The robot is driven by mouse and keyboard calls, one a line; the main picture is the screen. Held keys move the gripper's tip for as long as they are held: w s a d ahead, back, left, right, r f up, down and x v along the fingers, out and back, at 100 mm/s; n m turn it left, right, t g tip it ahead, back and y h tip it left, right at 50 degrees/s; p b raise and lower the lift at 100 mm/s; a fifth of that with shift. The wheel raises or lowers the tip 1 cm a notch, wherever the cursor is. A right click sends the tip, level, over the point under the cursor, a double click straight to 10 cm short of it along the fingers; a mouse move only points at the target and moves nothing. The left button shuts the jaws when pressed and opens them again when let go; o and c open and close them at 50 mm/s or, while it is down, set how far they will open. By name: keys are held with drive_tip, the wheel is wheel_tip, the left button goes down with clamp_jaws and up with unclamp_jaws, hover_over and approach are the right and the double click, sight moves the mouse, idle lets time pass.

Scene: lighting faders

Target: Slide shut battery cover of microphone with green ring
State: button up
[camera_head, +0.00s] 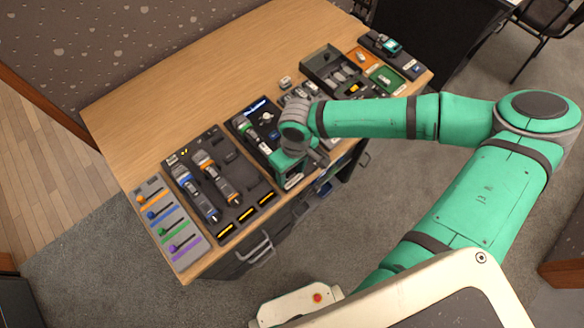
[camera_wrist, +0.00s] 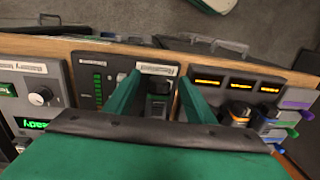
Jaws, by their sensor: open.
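The microphone with the green ring (camera_head: 243,126) lies on a dark panel near the middle of the desk in the head view. Its grey body runs toward the front edge, and my arm and gripper cover part of that area. I cannot make out its battery cover. My gripper (camera_head: 289,178) is over the front part of this panel, just right of the microphone. In the wrist view my gripper (camera_wrist: 159,82) is open, its two green fingers on either side of a dark block (camera_wrist: 158,88) below a white label. I cannot tell whether they touch it.
Left of it is a tray (camera_head: 222,231) with a blue-ringed microphone (camera_head: 198,192) and an orange-ringed one (camera_head: 216,176). A fader panel (camera_head: 185,258) stands at the far left. A dark open tray (camera_head: 322,62) is at the right. The back of the desk (camera_head: 190,85) is clear.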

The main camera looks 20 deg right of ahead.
drive_tip(key=c, duration=1.1)
drive_tip(key=shift+w, duration=0.1)
drive_tip(key=shift+w+a, duration=0.3)
drive_tip(key=shift+w, duration=0.6)
drive_tip(key=shift+w+a, duration=0.3)
drive_tip(key=shift+w, duration=0.6)
drive_tip(key=shift+w+a, duration=0.3)
drive_tip(key=shift+w, duration=0.6)
drive_tip(key=o, duration=1.1)
drive_tip(key=shift+w, duration=0.1)
drive_tip(key=r, duration=0.7)
drive_tip(key=d+r, duration=0.1)
drive_tip(key=r, duration=0.3)
